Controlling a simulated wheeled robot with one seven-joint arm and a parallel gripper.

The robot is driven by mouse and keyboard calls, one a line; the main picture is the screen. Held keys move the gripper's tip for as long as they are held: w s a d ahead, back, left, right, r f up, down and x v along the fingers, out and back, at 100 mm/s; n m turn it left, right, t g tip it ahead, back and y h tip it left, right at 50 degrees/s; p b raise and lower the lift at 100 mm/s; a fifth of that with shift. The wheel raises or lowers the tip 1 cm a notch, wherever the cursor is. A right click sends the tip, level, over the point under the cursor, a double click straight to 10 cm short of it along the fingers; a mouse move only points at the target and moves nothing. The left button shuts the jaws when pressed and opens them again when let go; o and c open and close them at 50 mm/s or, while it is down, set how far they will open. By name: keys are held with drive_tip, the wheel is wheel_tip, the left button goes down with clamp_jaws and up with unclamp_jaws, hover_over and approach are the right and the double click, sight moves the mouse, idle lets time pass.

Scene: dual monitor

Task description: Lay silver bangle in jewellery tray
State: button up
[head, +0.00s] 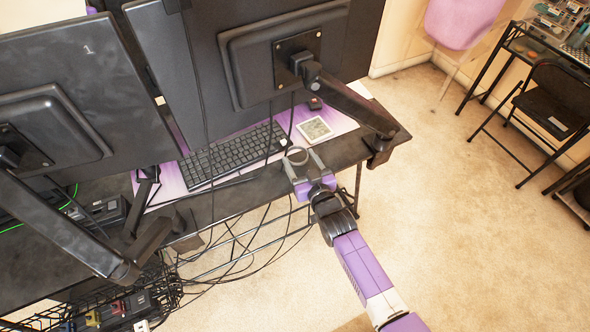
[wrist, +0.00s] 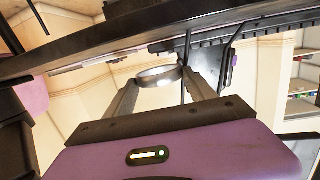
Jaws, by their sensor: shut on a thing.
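My gripper (head: 303,163) is shut on the silver bangle (head: 296,149), which sits between its fingertips. In the wrist view the bangle (wrist: 158,73) is a plain shiny ring held at the ends of both fingers. In the head view the gripper and bangle appear over the front edge of the desk. A small square thing with a pale rim and greyish-green inside (head: 315,128) lies on the desk just beyond the bangle. It may be the jewellery tray, but I cannot tell for sure. The wrist view does not clearly show it.
Two monitors on arms stand over the desk; the right monitor's arm (head: 345,103) reaches close to the gripper. A black keyboard (head: 235,155) lies on the purple mat. Loose cables hang below the desk edge. Open carpet (head: 450,200) lies to the right.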

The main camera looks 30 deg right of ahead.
sight(300, 173)
drive_tip(key=shift+a+f+b, duration=0.1)
drive_tip(key=shift+f+b, duration=0.3)
drive_tip(key=shift+f, duration=1.65)
drive_tip(key=shift+f, duration=0.15)
drive_tip(key=o, duration=1.3)
drive_tip(key=shift+o, duration=0.2)
drive_tip(key=shift+r, duration=0.2)
drive_tip(key=s+a+r+p, duration=0.1)
drive_tip(key=s+p, duration=0.1)
drive_tip(key=s, duration=1)
drive_tip(key=shift+r, duration=0.35)
drive_tip(key=shift+a, duration=0.1)
